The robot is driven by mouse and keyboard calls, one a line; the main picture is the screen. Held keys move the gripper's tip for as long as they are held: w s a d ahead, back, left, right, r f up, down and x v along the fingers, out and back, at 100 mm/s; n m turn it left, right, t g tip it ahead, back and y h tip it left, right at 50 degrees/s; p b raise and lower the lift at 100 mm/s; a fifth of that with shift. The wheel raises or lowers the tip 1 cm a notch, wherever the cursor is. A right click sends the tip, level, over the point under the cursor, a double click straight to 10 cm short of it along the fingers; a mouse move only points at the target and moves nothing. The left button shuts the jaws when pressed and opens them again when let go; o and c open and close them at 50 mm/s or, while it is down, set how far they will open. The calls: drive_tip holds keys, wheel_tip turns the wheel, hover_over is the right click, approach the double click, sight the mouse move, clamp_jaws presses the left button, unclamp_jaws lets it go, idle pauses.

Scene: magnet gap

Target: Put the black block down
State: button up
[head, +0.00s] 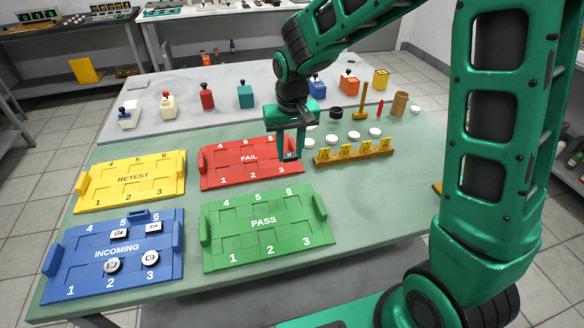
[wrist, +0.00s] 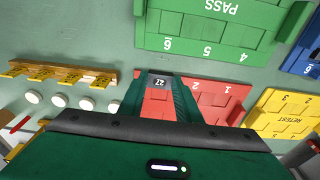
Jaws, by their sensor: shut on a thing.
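The black block (wrist: 159,82) shows in the wrist view as a small dark piece with a light label between my fingertips. My gripper (head: 290,153) is shut on it; in the head view the fingers hide most of the block. The gripper is at the right end of the red FAIL tray (head: 233,171), by its slots 3 and 6. The fingers cover part of that end, and I cannot tell whether the block touches the tray. In the wrist view the red tray (wrist: 215,98) lies behind and beside the fingers.
The green PASS tray (head: 240,247), yellow RETEST tray (head: 110,193) and blue INCOMING tray (head: 70,270) lie around it. INCOMING holds several pieces. A wooden rack (head: 352,158) with yellow tags and several white discs stand right of my gripper. Coloured bottles and boxes stand behind.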

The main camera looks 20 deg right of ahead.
hover_over(323, 185)
drive_tip(key=f, duration=0.6)
drive_tip(key=shift+s+f, duration=0.25)
drive_tip(key=shift+f, duration=2.1)
drive_tip(key=o, duration=0.9)
drive_tip(key=shift+f, duration=0.1)
